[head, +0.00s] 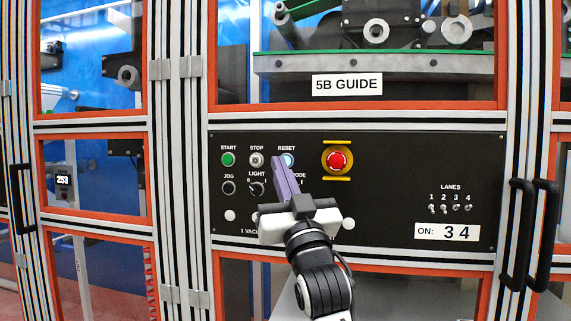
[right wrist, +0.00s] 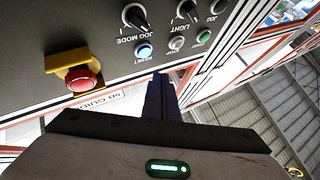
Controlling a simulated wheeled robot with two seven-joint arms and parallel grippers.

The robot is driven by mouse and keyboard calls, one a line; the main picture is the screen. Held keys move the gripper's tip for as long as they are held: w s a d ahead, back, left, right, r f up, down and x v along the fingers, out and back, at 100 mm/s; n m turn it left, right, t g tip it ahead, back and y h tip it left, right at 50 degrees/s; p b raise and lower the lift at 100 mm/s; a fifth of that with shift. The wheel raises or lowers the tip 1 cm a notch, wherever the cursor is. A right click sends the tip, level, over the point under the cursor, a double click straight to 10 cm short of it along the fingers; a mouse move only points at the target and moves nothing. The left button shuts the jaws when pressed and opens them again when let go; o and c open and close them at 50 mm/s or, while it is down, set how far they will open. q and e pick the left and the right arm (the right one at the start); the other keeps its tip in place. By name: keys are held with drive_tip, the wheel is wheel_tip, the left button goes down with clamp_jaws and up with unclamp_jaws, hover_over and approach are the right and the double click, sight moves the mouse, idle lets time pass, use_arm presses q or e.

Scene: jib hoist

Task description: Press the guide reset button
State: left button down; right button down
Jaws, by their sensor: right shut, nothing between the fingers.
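The RESET button (head: 287,159) is a round blue-lit button in the top row of the dark control panel, under the 5B GUIDE sign. It also shows in the right wrist view (right wrist: 144,52), lit blue. My right gripper (head: 278,161) is shut and empty, with its purple fingers pointing up at the panel. In the head view its tips overlap the button's left edge. In the right wrist view the fingertips (right wrist: 157,76) sit just below the button in the picture, with panel showing between. I cannot tell the depth gap to the panel. My left gripper is not in view.
The green START button (head: 228,159) and STOP button (head: 256,160) are left of RESET. A red emergency stop (head: 337,160) on a yellow mount sticks out to its right. JOG and LIGHT knobs are below. Lane switches (head: 450,208) are far right.

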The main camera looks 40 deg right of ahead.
drive_tip(key=shift+w+d, duration=0.85)
drive_tip(key=shift+d, duration=0.15)
drive_tip(key=shift+w, duration=0.1)
idle(1.3)
drive_tip(key=shift+w+d+p, duration=0.2)
drive_tip(key=shift+d+p, duration=0.1)
drive_tip(key=shift+p, duration=0.05)
drive_tip(key=shift+w+d, duration=0.3)
drive_tip(key=shift+d, duration=0.05)
idle(0.7)
idle(0.4)
drive_tip(key=shift+s+a, duration=0.55)
drive_tip(key=shift+a, duration=0.1)
